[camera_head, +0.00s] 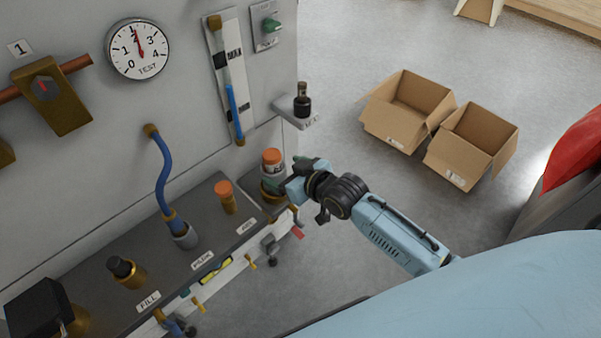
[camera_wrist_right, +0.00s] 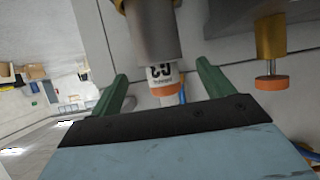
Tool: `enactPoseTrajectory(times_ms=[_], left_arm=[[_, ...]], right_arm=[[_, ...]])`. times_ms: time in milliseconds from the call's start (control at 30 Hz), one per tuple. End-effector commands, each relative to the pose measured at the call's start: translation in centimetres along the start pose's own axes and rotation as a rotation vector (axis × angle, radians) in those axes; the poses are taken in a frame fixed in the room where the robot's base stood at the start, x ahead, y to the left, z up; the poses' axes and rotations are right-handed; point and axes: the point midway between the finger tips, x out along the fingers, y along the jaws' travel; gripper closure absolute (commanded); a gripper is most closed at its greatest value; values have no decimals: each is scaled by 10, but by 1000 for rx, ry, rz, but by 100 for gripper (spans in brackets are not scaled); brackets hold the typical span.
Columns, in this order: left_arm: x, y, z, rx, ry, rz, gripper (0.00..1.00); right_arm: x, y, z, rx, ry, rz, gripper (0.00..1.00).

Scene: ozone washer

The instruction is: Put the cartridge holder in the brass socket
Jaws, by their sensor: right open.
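A grey cylinder with a white label and an orange cap, which looks like the cartridge holder (camera_head: 272,168), stands upright at the right end of the dark bench. In the right wrist view the cartridge holder (camera_wrist_right: 158,40) appears upside down, between my fingers. My right gripper (camera_head: 298,184) is open beside it, its fingers partly hidden. In the right wrist view its two green fingers (camera_wrist_right: 160,72) are spread to either side. A brass fitting with an orange cap (camera_head: 228,200) stands to the left; I cannot tell whether it is the brass socket. My left gripper is out of view.
A grey fitting with a blue hose (camera_head: 183,236) and a black-topped brass fitting (camera_head: 127,272) stand along the bench (camera_head: 205,228). A small wall shelf (camera_head: 286,108) with a dark bottle (camera_head: 302,98) is behind. Two open cardboard boxes (camera_head: 408,108) sit on the floor.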

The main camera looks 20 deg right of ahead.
Motion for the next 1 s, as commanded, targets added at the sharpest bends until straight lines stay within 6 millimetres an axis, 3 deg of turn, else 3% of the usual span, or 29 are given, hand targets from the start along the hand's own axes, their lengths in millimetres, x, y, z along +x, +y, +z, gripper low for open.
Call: enactPoseTrajectory(times_ms=[100, 300, 733, 867, 967, 1000], left_arm=[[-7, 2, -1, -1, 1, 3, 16], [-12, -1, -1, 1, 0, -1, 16], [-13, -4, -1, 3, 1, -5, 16], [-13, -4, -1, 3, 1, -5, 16], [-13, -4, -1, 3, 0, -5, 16], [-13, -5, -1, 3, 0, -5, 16]], right_arm=[[-27, 0, 0, -1, -3, 0, 20], [-56, 0, 0, 0, -1, 0, 20], [-64, 1, 4, 2, -7, 3, 20], [-55, 9, 42, 17, -73, 31, 20], [-48, 19, 107, 38, -181, 72, 20], [-47, 22, 139, 47, -234, 90, 20]])
